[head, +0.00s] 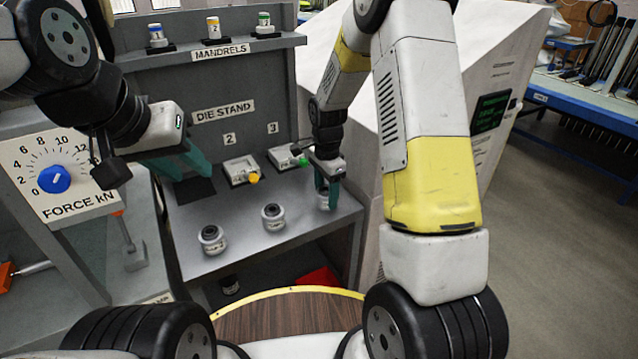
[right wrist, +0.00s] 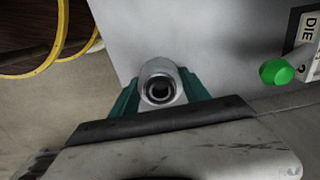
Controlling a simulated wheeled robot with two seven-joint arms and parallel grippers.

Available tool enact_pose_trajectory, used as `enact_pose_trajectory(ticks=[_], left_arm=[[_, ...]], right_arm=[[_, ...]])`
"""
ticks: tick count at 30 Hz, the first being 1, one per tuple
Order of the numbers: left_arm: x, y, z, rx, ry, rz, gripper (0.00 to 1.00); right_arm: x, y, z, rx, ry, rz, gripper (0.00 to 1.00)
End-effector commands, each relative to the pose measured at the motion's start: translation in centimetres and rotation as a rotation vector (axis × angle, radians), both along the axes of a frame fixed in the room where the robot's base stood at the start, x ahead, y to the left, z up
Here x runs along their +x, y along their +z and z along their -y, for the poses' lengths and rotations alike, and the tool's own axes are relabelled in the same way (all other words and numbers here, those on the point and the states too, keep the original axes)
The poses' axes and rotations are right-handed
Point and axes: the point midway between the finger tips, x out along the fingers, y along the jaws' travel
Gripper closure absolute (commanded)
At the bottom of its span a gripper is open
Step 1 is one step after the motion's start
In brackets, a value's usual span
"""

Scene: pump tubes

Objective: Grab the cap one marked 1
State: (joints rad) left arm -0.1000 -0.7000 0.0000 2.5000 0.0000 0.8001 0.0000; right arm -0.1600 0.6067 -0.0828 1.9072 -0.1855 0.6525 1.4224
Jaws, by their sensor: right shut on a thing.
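My right gripper (head: 327,192) is shut on a pale grey ringed cap (head: 322,203) near the right end of the grey bench. In the right wrist view the cap (right wrist: 158,86) sits between the teal fingers, its dark round opening facing the camera. No number is readable on it. Two similar caps stand on the bench to its left: one in the middle (head: 273,217) and one nearer the front left (head: 212,240). Their marks are too small to read. My left gripper (head: 187,165) is open and empty above the bench's left part, apart from the caps.
Die blocks with a yellow knob (head: 254,178) and a green knob (right wrist: 277,72) sit at the back of the bench. A mandrel shelf (head: 190,50) is above. A force dial (head: 55,178) stands left. A red bin (head: 318,278) is below. The bench front is mostly clear.

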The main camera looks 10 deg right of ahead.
Motion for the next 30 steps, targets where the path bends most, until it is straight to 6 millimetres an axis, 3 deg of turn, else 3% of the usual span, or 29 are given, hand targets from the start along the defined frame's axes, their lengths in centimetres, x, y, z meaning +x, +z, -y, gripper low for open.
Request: enact_pose_trajectory(ticks=[13,21,30], left_arm=[[0.0,0.0,0.0,0.0,0.0,0.0,0.64],[0.0,0.0,0.0,0.0,0.0,0.0,0.64],[0.0,0.0,0.0,0.0,0.0,0.0,0.64]], right_arm=[[0.1,0.6,0.0,0.0,0.0,0.002,1.0],[0.1,3.9,0.0,0.0,0.001,0.006,1.0],[-7.3,4.4,0.6,0.0,0.001,0.001,1.0]])
